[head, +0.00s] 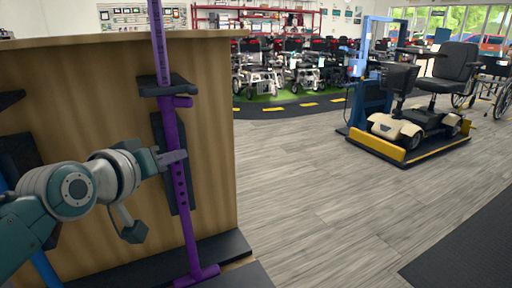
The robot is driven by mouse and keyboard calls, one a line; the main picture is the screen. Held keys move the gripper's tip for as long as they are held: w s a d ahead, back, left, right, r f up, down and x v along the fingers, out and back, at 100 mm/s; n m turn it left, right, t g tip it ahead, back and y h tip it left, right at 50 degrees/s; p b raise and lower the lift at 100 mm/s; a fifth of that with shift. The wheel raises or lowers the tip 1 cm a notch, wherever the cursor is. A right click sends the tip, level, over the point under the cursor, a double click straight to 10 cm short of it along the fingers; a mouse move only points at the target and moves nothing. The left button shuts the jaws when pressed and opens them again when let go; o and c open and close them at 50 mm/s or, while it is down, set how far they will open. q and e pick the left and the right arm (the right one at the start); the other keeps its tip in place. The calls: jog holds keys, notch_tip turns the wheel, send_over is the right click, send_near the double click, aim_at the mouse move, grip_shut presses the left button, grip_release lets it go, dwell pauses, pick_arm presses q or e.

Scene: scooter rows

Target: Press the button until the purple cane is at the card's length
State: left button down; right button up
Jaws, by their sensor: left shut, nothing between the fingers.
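The purple cane (186,228) stands upright against a wooden panel (216,120), with a row of dark holes down its shaft and a wide purple foot on a black base. A black bracket (170,86) surrounds its upper part, and a short purple piece sticks out just below it. My left gripper (180,156) is shut and empty, its tip at the shaft above the visible holes; I cannot tell whether it touches. It hides that stretch of shaft, and I cannot make out the button. The card is not seen. My right gripper is not in view.
A blue cane (46,270) shows partly behind my left arm. A black ledge (222,250) runs along the panel's foot. The grey floor (310,190) to the right is clear, with a mobility scooter (404,125) on a yellow-edged platform beyond.

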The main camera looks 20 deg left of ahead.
pick_arm(q)
jog(key=shift+w+a, duration=0.3)
jog(key=shift+a, duration=0.05)
dwell(0.4)
jog(key=shift+a, duration=0.1)
dwell(0.7)
jog(key=shift+s+d+r+p, duration=0.1)
jog(key=shift+s+d+p, duration=0.4)
jog(key=shift+d+p, duration=0.2)
